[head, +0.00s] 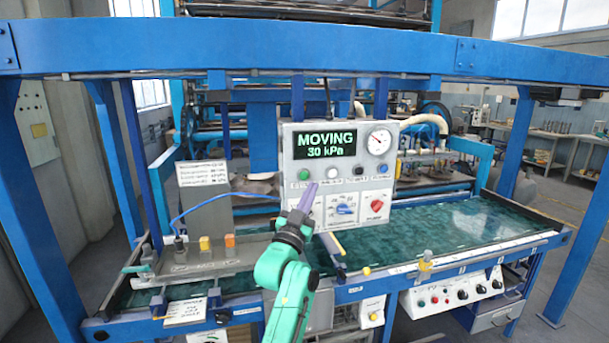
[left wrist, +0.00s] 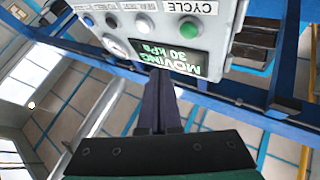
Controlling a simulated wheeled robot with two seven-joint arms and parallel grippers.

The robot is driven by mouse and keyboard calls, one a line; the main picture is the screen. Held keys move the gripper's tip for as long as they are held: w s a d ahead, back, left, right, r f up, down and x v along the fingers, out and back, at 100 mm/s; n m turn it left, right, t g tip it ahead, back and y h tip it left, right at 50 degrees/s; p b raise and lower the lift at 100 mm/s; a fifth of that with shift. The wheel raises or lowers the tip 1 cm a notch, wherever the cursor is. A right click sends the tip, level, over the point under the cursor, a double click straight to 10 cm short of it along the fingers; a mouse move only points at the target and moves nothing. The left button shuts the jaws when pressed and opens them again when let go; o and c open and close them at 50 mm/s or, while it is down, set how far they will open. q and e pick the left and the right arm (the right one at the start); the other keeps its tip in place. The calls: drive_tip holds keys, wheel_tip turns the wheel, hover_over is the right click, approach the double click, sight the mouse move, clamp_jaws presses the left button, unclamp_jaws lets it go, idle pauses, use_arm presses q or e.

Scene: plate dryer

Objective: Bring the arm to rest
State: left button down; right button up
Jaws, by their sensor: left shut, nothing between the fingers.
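My left gripper (head: 311,187) is shut and empty, its purple fingers pointing up in front of the lower left part of the grey control panel (head: 287,145). Its closed fingers also show in the left wrist view (left wrist: 160,82), pointing towards the panel, which appears upside down there. The panel's display (head: 325,144) reads MOVING, 30 kPa. A green button (head: 304,174) sits just above the fingertips in the head view; I cannot tell whether they touch the panel. The fingers and wrist hide part of the panel's lower left. My right gripper is not in view.
A gauge (head: 379,141), a blue selector (head: 345,205) and a red knob (head: 377,205) are on the panel. The green table bed (head: 470,226) spreads behind and right. A metal tray (head: 200,262) with small coloured blocks lies left of my arm. Blue posts frame the machine.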

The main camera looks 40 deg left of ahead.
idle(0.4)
use_arm(q)
drive_tip(key=w+d+f+m+g+h+b, duration=0.1)
drive_tip(key=w+d+f+g+h, duration=0.15)
drive_tip(key=f, duration=1.35)
drive_tip(key=w+d+f+m+g+h, duration=0.15)
drive_tip(key=d+f+g, duration=0.25)
drive_tip(key=f, duration=1.2)
drive_tip(key=s+d+f+g+h, duration=0.1)
drive_tip(key=s+d+f+g, duration=0.15)
drive_tip(key=f, duration=0.45)
drive_tip(key=s+d+f+g+h, duration=0.1)
drive_tip(key=s+f, duration=0.2)
drive_tip(key=f, duration=0.5)
drive_tip(key=s+d+f+g+h+b, duration=0.1)
drive_tip(key=s+d+f+g, duration=0.2)
drive_tip(key=s+f, duration=0.8)
drive_tip(key=s+d+f+g, duration=0.2)
drive_tip(key=s+f+g, duration=0.1)
drive_tip(key=s+f, duration=0.75)
drive_tip(key=s+d+f+g, duration=0.1)
drive_tip(key=s+f, duration=0.3)
drive_tip(key=s, duration=0.7)
drive_tip(key=s+f+g, duration=0.4)
drive_tip(key=s, duration=0.6)
drive_tip(key=shift+s+d+f+m+b, duration=0.25)
drive_tip(key=shift+s+d+m+b, duration=0.1)
drive_tip(key=shift+s+d+b, duration=0.05)
